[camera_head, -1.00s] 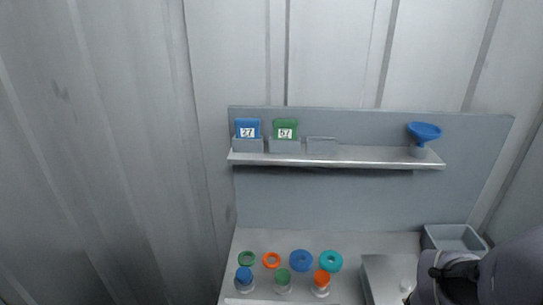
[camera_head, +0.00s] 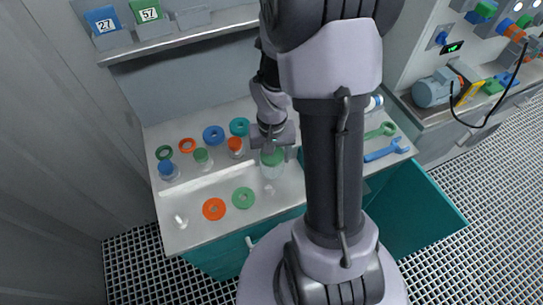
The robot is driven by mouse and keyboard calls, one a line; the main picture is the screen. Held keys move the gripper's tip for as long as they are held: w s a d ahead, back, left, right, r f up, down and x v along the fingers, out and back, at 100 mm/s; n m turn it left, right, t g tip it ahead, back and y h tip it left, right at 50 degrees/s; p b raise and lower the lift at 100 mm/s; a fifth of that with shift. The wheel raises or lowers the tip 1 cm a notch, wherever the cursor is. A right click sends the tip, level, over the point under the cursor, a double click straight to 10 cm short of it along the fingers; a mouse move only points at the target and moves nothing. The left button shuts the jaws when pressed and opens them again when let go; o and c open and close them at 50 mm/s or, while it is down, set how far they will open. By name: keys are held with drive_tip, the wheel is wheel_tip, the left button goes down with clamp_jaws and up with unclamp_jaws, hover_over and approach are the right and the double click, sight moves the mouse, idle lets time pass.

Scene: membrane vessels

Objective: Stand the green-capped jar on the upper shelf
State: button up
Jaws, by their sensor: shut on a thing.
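A clear jar with a green cap (camera_head: 271,167) is at the middle of the bench in the head view. My gripper (camera_head: 272,146) comes down from above and is shut on it at the cap. The jar looks upright; I cannot tell whether its base touches the bench. The upper shelf (camera_head: 185,43) runs along the back wall at the top left, above and behind the jar. My arm hides the shelf's right part.
On the shelf stand a blue holder marked 27 (camera_head: 103,27), a green one marked 57 (camera_head: 149,18) and a grey empty one (camera_head: 192,18). Wrenches (camera_head: 385,150) lie to the right.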

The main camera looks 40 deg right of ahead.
drive_tip(key=shift+f, duration=0.15)
drive_tip(key=o, duration=1.5)
